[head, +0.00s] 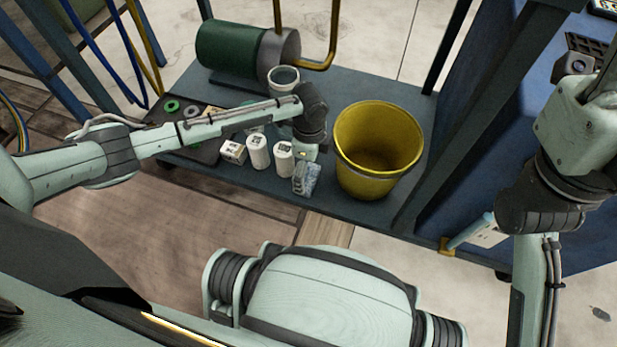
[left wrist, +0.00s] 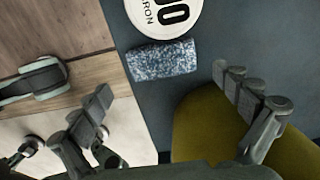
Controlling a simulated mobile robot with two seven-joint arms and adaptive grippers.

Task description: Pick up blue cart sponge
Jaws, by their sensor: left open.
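The blue cart sponge (left wrist: 162,60) is a speckled blue-and-white block. In the left wrist view it lies on the dark shelf, close to its edge and right beside a round white lid (left wrist: 165,14). In the head view it shows as a small speckled patch (head: 306,179) at the front of the shelf, left of the yellow bucket. My left gripper (head: 307,152) is above it, pointing down. In the left wrist view its fingers (left wrist: 163,87) are spread wide with nothing between them, and the sponge lies ahead between their lines.
The yellow bucket (head: 378,150) stands close beside the sponge. White containers (head: 258,152) stand to the left on the blue-grey shelf (head: 233,178). A green cylinder (head: 229,50) lies behind. Blue cart uprights rise on both sides. The floor in front is clear.

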